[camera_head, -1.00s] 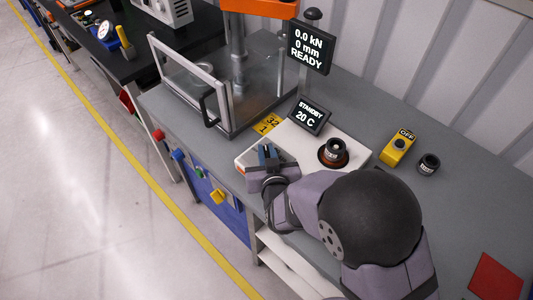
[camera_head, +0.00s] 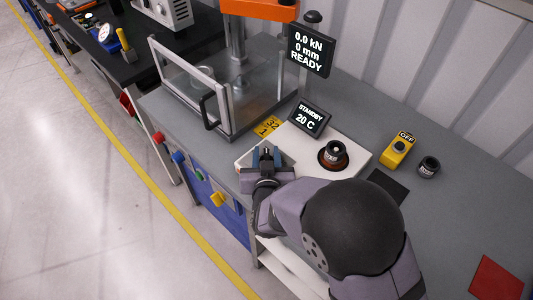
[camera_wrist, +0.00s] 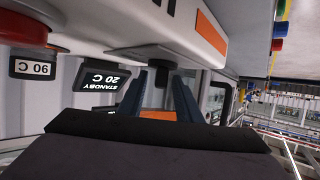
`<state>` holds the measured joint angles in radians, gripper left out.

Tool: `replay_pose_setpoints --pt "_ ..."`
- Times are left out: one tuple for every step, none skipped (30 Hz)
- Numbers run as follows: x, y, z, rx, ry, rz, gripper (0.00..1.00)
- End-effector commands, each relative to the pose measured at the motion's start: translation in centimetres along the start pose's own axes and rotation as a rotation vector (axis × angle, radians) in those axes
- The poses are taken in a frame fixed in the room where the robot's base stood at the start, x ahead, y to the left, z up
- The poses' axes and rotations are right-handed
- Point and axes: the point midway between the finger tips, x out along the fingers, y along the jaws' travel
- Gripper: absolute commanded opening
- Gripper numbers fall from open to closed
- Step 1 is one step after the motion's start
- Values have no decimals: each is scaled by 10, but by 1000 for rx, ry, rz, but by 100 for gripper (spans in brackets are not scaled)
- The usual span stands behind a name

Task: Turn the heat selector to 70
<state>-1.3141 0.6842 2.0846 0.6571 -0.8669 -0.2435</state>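The heating unit is a low white box (camera_head: 300,140) on the bench, and an orange stripe shows on it in the wrist view (camera_wrist: 210,33). A black knob (camera_wrist: 156,54), which looks like the heat selector, is on the unit just beyond my fingertips in the wrist view. Its pointer and scale cannot be read. My gripper (camera_head: 266,153) is over the unit's left end, its two blue fingers apart; they also show in the wrist view (camera_wrist: 158,82). Whether a finger touches the knob cannot be told. The unit's display (camera_head: 309,118) reads STANDBY, 20 C.
A dark round part (camera_head: 334,150) sits in a copper-brown ring on the unit's right side. A glass-guarded press (camera_head: 205,85) stands behind left. A yellow box marked OFF (camera_head: 397,150) and a small black cylinder (camera_head: 428,166) stand right. A red mat (camera_head: 495,280) lies front right.

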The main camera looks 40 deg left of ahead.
Motion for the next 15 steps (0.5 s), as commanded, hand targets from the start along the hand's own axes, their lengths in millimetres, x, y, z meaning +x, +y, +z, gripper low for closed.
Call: replay_pose_setpoints --pt "0 0 0 0 0 0 31" --pt "0 0 0 0 0 0 31" --pt "0 0 0 0 0 0 31" --pt "0 0 0 0 0 0 31" --pt "0 0 0 0 0 0 31" --pt "0 0 0 0 0 0 31" --pt "0 0 0 0 0 0 31" --pt "-1 0 0 0 0 0 31" --pt "-2 0 0 0 1 0 31" --pt "-4 0 0 0 1 0 31" --pt "-5 0 0 0 1 -1 31" --pt "-8 -1 0 0 1 -1 31" --pt "-10 -1 0 1 1 -1 31" --pt "-14 -1 0 1 1 -1 31" --pt "-18 -1 0 1 2 -2 31"
